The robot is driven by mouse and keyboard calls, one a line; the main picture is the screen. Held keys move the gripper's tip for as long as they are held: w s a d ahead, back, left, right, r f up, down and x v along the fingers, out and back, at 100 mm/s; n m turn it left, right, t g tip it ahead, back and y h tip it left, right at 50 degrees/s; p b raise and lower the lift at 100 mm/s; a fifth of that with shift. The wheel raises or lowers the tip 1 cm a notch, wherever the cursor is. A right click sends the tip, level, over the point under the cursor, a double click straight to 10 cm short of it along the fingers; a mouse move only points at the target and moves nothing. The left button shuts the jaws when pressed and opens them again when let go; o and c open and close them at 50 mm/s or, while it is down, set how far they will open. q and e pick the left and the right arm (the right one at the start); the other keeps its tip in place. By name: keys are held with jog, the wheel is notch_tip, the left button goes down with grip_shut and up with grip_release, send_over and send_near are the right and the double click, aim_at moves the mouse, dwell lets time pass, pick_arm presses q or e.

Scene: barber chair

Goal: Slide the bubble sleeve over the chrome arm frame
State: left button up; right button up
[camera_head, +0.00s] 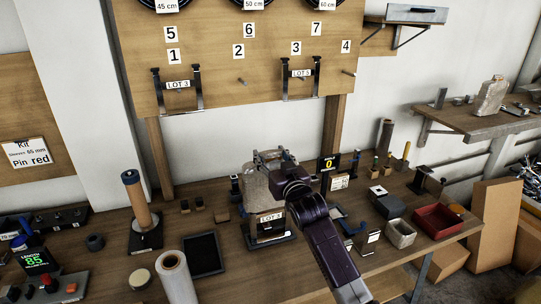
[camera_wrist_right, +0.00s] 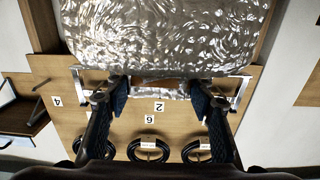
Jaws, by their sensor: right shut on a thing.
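The bubble sleeve (camera_head: 258,187) is a cloudy, crinkled translucent bag, standing upright over the bench. It fills the top of the right wrist view (camera_wrist_right: 165,30). My right gripper (camera_head: 272,158) is at the sleeve's upper end; its two dark fingers also show in the right wrist view (camera_wrist_right: 160,90), shut on the sleeve's edge. The chrome arm frame is mostly hidden by the sleeve and my arm, and I cannot tell how far the sleeve covers it. A LOT 3 label (camera_head: 270,218) shows at the bottom, above a dark stand (camera_head: 270,240). My left gripper is not in view.
Other LOT 3 frames (camera_head: 178,85) hang on the wooden board behind. A black tablet (camera_head: 204,254), a white roll (camera_head: 177,278) and a post with a tan roll (camera_head: 138,203) stand left. A red bin (camera_head: 438,221) and a pale bin (camera_head: 400,233) stand right.

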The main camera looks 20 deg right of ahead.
jog(key=shift+f+b, duration=1.05)
jog(key=shift+f, duration=0.35)
jog(key=shift+f+b, duration=4.45)
jog(key=shift+f, duration=1.55)
jog(key=o, duration=1.1)
jog(key=shift+s, duration=0.2)
jog(key=s, duration=1.1)
jog(key=shift+s+d, duration=0.2)
jog(key=shift+s, duration=0.15)
